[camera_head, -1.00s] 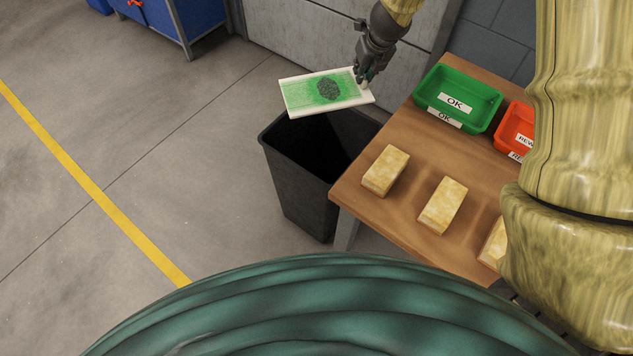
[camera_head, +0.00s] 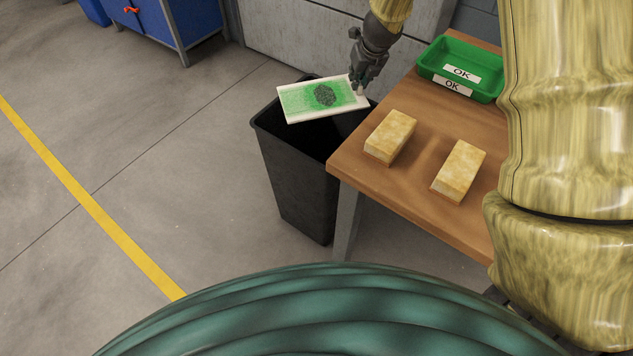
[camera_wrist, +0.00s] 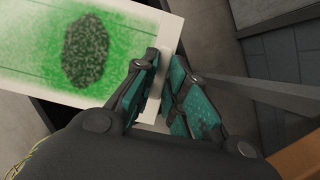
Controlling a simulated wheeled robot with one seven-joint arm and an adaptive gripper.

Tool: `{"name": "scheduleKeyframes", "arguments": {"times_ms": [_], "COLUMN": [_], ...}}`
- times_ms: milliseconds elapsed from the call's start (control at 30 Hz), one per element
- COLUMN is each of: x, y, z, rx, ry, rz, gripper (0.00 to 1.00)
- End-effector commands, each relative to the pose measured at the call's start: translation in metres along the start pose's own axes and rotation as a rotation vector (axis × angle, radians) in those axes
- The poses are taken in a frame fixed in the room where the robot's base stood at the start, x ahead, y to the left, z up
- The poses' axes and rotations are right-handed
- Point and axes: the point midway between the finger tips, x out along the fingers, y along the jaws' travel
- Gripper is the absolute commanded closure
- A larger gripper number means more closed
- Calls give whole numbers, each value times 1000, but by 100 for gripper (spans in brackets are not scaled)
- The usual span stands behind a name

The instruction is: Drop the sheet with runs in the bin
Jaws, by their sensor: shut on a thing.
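The sheet (camera_head: 300,98) is a white-edged panel sprayed green with a dark speckled oval patch. My gripper (camera_head: 357,88) is shut on its right end and holds it nearly flat over the mouth of the black bin (camera_head: 300,185). In the wrist view the sheet (camera_wrist: 125,50) reaches away to the upper left, its edge between the two fingers of my gripper (camera_wrist: 166,85). The sheet hides part of the bin's opening. Whether it touches the bin's rim I cannot tell.
A wooden table (camera_head: 415,160) stands right of the bin, close to it. It bears a green OK tray (camera_head: 462,66) and two yellowish blocks (camera_head: 390,136). A blue cabinet (camera_head: 170,20) is at the back left. The floor left of the bin is clear.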

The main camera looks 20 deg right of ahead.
Motion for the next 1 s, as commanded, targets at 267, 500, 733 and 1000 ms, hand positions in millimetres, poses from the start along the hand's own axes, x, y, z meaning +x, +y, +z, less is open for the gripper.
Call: {"name": "scheduleKeyframes", "arguments": {"times_ms": [267, 500, 733, 1000], "x": [18, 36, 53, 59], "y": [3, 4, 4, 4], "z": [-5, -12, -19, -22], "rx": [-5, -6, -5, -6], "ry": [5, 4, 4, 4], "rz": [1, 1, 2, 2], "gripper": [100, 100, 100, 100]}}
